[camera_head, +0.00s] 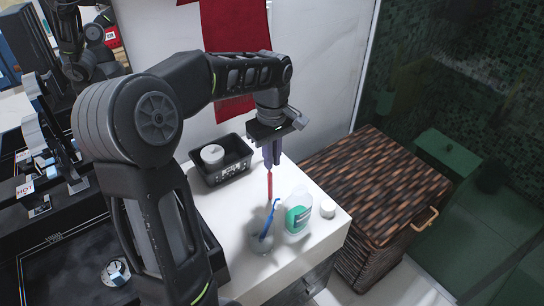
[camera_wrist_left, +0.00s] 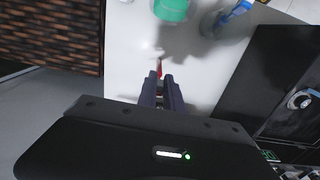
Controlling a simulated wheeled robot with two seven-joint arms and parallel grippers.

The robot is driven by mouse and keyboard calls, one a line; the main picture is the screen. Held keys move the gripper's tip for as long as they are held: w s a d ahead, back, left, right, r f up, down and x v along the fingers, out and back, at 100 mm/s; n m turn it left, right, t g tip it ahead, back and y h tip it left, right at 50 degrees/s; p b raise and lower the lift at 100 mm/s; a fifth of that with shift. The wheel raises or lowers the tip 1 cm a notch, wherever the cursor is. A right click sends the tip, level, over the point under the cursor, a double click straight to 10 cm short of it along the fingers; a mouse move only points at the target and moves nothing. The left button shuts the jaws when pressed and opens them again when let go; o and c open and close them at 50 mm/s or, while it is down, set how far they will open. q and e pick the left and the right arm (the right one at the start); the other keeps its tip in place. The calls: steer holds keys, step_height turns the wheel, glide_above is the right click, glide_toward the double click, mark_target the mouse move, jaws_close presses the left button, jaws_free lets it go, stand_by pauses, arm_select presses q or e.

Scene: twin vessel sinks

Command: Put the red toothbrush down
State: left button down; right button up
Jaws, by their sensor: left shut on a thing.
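My left gripper (camera_head: 271,158) points down above the white countertop and is shut on the red toothbrush (camera_head: 270,184). The toothbrush hangs roughly upright below the fingers; its upper part is hidden between them. In the left wrist view only a short red piece of the toothbrush (camera_wrist_left: 159,66) shows beyond the fingertips (camera_wrist_left: 160,84). A clear cup (camera_head: 261,243) with a blue toothbrush (camera_head: 270,216) leaning in it stands in front of the gripper. I cannot tell whether the red toothbrush's lower end touches anything. My right gripper is not in view.
A bottle with a green label (camera_head: 298,216) stands right of the cup, with a small white round item (camera_head: 328,208) beside it. A black basket (camera_head: 234,166) holding a white round thing (camera_head: 212,153) is at the back left. A wicker hamper (camera_head: 370,185) adjoins the counter (camera_head: 215,207).

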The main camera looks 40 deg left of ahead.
arm_select(q)
steer(key=shift+f, duration=0.2)
steer(key=c, duration=1.5)
jaws_free()
steer(key=shift+r, duration=0.1)
steer(key=shift+r, duration=0.1)
step_height(320, 180, up, 6)
step_height(320, 180, up, 6)
steer(key=p, duration=0.3)
steer(key=shift+p, duration=0.3)
